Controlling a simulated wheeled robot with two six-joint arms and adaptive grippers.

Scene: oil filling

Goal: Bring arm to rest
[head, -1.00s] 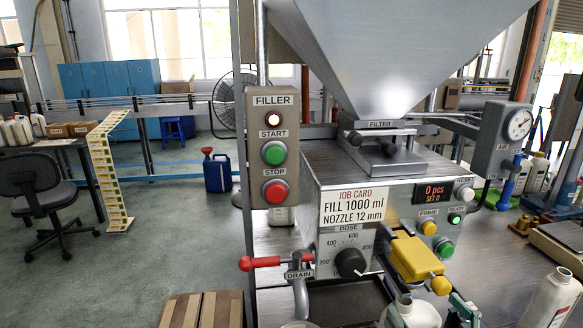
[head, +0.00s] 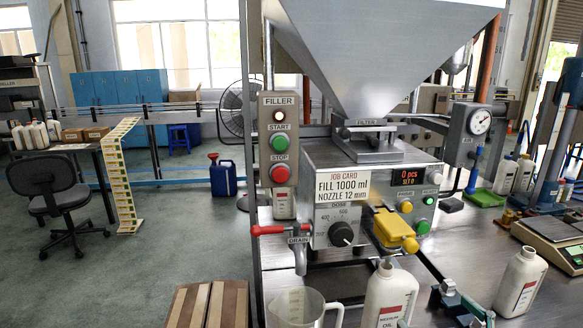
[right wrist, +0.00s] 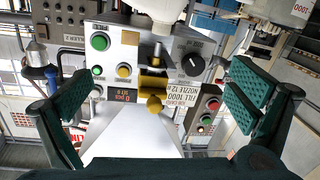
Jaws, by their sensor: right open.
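My right gripper (right wrist: 158,95) shows in the right wrist view with its two green-padded fingers spread wide and nothing between them. Beyond it, upside down in that view, is the filler's front panel (right wrist: 150,55) with a yellow nozzle part (right wrist: 153,88). My left gripper is in neither current view. The grey filling machine (head: 345,185) stands at the middle of the head view, with its yellow nozzle part (head: 392,232) on the front.
A white oil bottle (head: 390,298) and a clear jug (head: 297,308) stand in front of the filler. A dark and green jaw-like device (head: 455,298) is beside the bottle. Another bottle (head: 521,282) and a scale (head: 550,240) are at right.

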